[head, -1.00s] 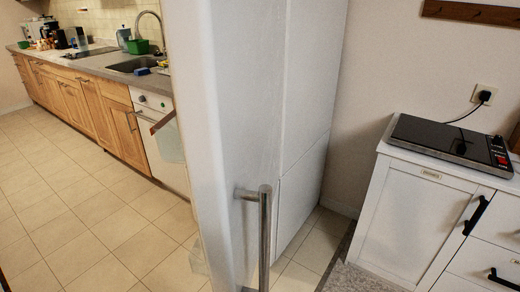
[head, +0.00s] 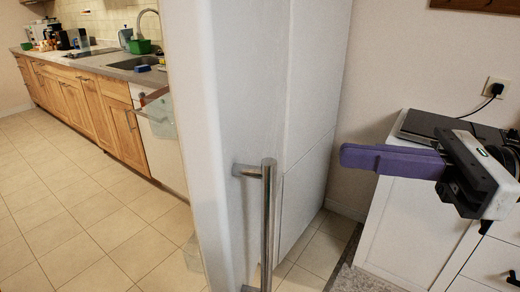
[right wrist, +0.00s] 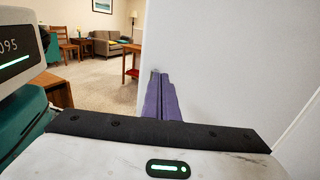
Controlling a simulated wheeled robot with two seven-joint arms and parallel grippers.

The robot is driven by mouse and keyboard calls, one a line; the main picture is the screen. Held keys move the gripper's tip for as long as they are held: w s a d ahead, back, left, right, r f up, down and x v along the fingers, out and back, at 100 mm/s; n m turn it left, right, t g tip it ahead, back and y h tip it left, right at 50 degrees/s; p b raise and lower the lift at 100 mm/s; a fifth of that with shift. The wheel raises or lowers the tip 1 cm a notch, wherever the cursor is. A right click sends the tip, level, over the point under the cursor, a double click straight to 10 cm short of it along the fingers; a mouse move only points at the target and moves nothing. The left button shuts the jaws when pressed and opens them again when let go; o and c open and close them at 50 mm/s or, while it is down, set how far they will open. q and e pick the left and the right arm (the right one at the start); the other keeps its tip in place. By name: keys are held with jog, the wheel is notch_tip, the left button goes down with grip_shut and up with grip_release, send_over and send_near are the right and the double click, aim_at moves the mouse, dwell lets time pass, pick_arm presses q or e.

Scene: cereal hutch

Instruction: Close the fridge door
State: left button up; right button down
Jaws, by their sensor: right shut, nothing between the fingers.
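The fridge door (head: 215,150) is a tall white panel in the middle of the head view. It stands open, with clear shelf parts showing past its left edge. A vertical metal bar handle (head: 268,225) is on its right-hand face. My right gripper (head: 350,156) has purple fingers that are shut and empty. It points left, to the right of the door and handle, and appears apart from both. In the right wrist view the closed fingers (right wrist: 158,90) point forward beside a plain white surface. My left gripper is not in view.
A white cabinet (head: 410,225) with a black cooktop (head: 425,125) stands at the right, under my right gripper. A wooden kitchen counter (head: 90,105) runs along the left. The tiled floor (head: 90,220) left of the door is clear.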

jog(key=p, duration=0.4)
send_near(234, 142)
jog(key=x, duration=0.5)
jog(key=shift+r, duration=0.15)
jog(key=shift+w+a, duration=0.1)
jog(key=shift+a, duration=0.5)
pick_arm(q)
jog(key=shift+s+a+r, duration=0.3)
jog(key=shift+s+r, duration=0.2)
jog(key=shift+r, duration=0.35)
pick_arm(e)
jog(key=shift+a, duration=0.1)
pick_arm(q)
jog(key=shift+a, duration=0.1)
pick_arm(e)
jog(key=shift+a, duration=0.1)
